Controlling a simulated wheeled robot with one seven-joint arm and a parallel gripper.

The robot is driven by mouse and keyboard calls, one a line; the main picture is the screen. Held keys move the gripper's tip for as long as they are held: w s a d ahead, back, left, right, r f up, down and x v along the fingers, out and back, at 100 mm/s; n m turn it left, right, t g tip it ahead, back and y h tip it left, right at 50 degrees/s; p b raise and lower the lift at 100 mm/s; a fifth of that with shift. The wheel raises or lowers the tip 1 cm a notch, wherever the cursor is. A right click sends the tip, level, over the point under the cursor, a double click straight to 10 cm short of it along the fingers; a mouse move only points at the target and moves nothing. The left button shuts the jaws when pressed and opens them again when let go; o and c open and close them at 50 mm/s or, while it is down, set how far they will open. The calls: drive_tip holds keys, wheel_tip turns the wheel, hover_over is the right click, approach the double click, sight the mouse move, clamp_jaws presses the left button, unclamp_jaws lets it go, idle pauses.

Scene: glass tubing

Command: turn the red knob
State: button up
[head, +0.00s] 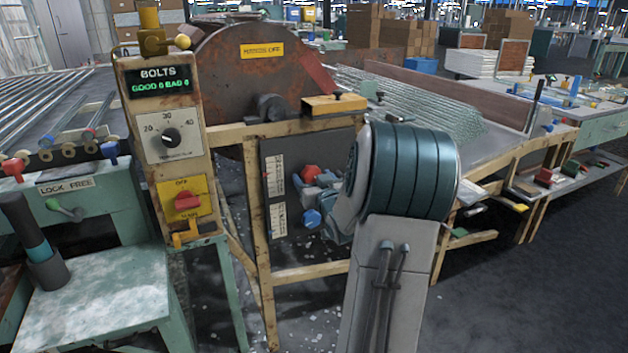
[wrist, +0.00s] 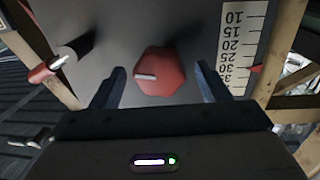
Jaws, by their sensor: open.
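The red knob (wrist: 161,72) is a faceted knob with a white pointer line, on a dark grey panel. In the wrist view it sits between the two open fingers of my gripper (wrist: 158,88), with a gap on each side. Whether the fingers reach its depth is hard to tell. In the head view the red knob (head: 311,174) shows on the dark panel (head: 280,222), left of my arm. My gripper (head: 318,190) is beside it there, partly hidden by my wrist and arm.
A blue knob (head: 312,218) is below the red one. Another red switch (head: 187,201) is on the yellow plate at left. A scale (wrist: 243,45) and a small red-tipped lever (wrist: 45,70) flank the knob in the wrist view. A wooden frame (head: 262,240) borders the panel.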

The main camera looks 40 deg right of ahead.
drive_tip(key=c, duration=1)
